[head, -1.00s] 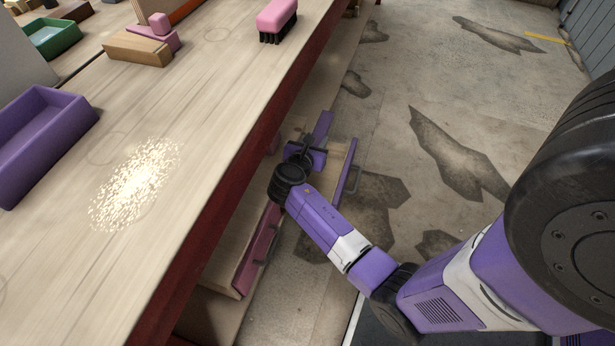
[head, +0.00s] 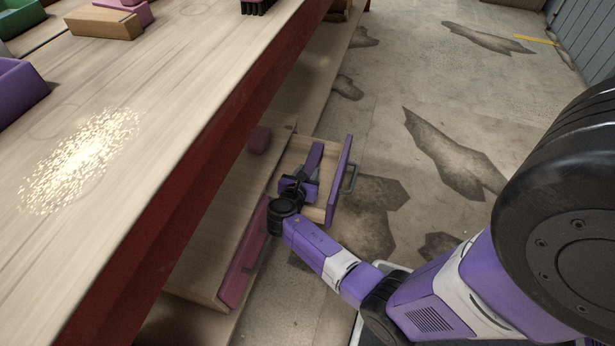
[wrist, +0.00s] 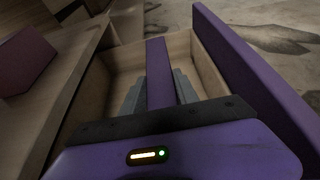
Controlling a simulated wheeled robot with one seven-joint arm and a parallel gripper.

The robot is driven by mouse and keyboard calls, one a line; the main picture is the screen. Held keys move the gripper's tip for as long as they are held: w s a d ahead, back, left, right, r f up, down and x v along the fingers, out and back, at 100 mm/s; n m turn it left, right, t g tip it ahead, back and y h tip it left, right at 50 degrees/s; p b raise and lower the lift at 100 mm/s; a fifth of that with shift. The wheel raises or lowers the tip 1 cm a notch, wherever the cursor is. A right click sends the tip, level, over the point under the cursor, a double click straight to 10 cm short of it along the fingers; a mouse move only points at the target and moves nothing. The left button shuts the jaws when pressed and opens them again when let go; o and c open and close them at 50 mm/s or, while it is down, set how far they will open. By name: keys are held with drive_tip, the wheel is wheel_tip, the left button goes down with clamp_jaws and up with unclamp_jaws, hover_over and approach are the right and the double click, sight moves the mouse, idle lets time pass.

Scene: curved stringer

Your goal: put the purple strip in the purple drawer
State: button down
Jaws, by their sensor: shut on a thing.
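The purple strip (head: 314,157) is in my gripper (head: 299,183), which is shut on it. In the wrist view the strip (wrist: 159,75) sticks out forward between the two grey fingers (wrist: 160,90). The purple drawer (head: 340,180) is open, with a purple front, a dark handle and a pale wooden inside. In the wrist view the strip and fingers show over the open drawer's inside, and the drawer's purple front (wrist: 258,70) stands to the right. I cannot tell whether the strip touches the drawer floor.
A pink-red drawer front (head: 245,255) is nearer me, left of my wrist. The workbench top (head: 150,130) with its red edge rises above on the left. A purple tray (head: 18,90) and a wooden block (head: 103,24) lie on it. The floor on the right is clear, with dark patches.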

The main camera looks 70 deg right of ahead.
drive_tip(key=shift+f, duration=0.25)
drive_tip(key=shift+f, duration=0.65)
drive_tip(key=c, duration=1.1)
unclamp_jaws()
drive_tip(key=shift+s, duration=0.1)
drive_tip(key=shift+o, duration=0.9)
drive_tip(key=shift+s+a+f, duration=0.1)
drive_tip(key=shift+f, duration=0.1)
drive_tip(key=shift+r, duration=0.2)
drive_tip(key=shift+d+r+p+v, duration=0.15)
drive_tip(key=shift+p+v, duration=0.7)
drive_tip(key=shift+v, duration=1.2)
drive_tip(key=shift+r+p+v, duration=0.25)
drive_tip(key=shift+p+v, duration=0.65)
drive_tip(key=shift+v, duration=1.15)
drive_tip(key=shift+d+r+p+v, duration=0.15)
drive_tip(key=shift+p+v, duration=0.7)
drive_tip(key=shift+v, duration=1.2)
drive_tip(key=shift+w, duration=0.2)
